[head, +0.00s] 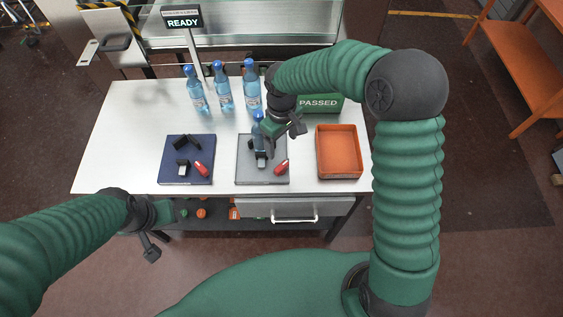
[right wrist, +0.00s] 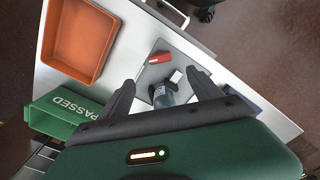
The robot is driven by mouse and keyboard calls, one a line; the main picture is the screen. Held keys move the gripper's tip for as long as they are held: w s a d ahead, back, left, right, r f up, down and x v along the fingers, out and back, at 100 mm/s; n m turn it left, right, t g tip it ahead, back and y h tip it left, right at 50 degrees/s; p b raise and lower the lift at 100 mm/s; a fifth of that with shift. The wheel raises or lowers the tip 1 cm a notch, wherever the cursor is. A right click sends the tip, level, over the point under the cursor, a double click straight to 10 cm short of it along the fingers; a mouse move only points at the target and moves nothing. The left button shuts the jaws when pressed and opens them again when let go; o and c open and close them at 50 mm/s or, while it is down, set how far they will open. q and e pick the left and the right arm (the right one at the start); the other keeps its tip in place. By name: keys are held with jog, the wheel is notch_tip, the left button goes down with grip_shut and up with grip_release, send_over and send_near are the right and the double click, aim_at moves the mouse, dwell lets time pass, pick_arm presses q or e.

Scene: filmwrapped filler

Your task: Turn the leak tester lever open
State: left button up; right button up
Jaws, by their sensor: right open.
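A grey plate (head: 246,178) at the middle of the table carries a dark fixture (head: 261,159) with a red lever (head: 281,167) at its front right. A blue-capped bottle (head: 258,133) stands at this fixture, partly hidden by my right gripper (head: 280,138). In the right wrist view the open fingers of the right gripper (right wrist: 160,78) spread either side of the bottle (right wrist: 163,97), with the red lever (right wrist: 160,58) beyond it. I cannot tell whether they touch the bottle. My left gripper (head: 158,229) hangs before the table's front edge, its jaw opening unclear.
A blue plate (head: 172,172) at left has a similar fixture and red lever (head: 201,169). Several blue-capped bottles (head: 223,88) stand behind. An orange tray (head: 339,174) and a green PASSED bin (head: 325,103) are at right. A READY sign (head: 182,22) stands at the back.

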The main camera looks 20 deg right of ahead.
aim_at(281, 165)
notch_tip(281, 165, down, 14)
jog(key=shift+w+r+p, duration=0.1)
jog(key=shift+r+p, duration=0.1)
jog(key=shift+p, duration=0.7)
jog(key=shift+f, duration=0.3)
jog(key=c, duration=1.4)
